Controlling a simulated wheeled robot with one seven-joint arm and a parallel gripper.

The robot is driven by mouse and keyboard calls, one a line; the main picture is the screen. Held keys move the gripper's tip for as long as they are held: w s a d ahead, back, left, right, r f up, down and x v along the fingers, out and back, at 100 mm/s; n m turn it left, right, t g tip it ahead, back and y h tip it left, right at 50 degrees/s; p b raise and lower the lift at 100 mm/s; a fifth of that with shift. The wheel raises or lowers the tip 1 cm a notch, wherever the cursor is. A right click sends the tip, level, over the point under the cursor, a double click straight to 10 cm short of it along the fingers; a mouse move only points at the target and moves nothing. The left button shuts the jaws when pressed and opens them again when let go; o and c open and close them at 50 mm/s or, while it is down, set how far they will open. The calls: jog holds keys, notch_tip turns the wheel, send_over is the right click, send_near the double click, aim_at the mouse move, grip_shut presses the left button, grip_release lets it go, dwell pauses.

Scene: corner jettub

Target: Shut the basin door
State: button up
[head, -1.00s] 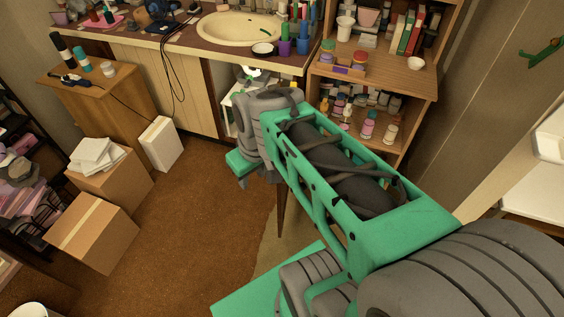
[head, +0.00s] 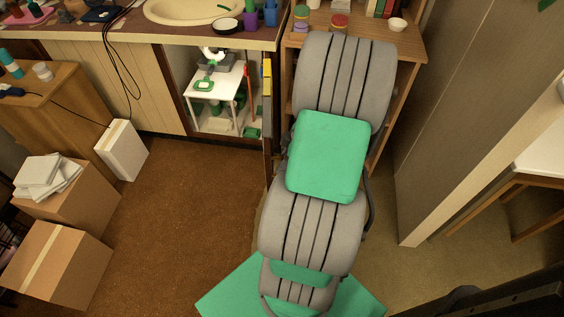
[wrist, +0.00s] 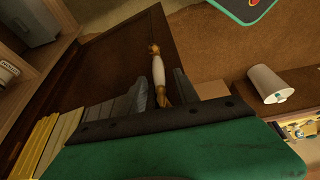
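The basin door (head: 267,140) stands swung out from the basin cabinet and shows nearly edge-on in the head view. Its opening (head: 215,90) is uncovered, with a small white table inside. In the wrist view the dark brown door panel (wrist: 115,60) fills the left and middle. A handle (wrist: 158,72) with a white grip and brass ends is on it. My gripper (wrist: 162,78) is open, with its grey fingers on either side of the handle's near end. I cannot tell whether they touch it. In the head view my arm hides the gripper.
The basin (head: 190,10) sits in the counter above. A wooden shelf unit (head: 410,60) stands right of the door, close to my arm. Cardboard boxes (head: 60,265) and a white box (head: 122,150) stand at left. The brown carpet (head: 190,230) before the cabinet is clear.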

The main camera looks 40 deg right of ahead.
jog(key=shift+w+a+f, duration=0.1)
jog(key=shift+w+f, duration=0.05)
jog(key=shift+f, duration=0.15)
jog(key=shift+c, duration=0.3)
grip_shut()
dwell(0.9)
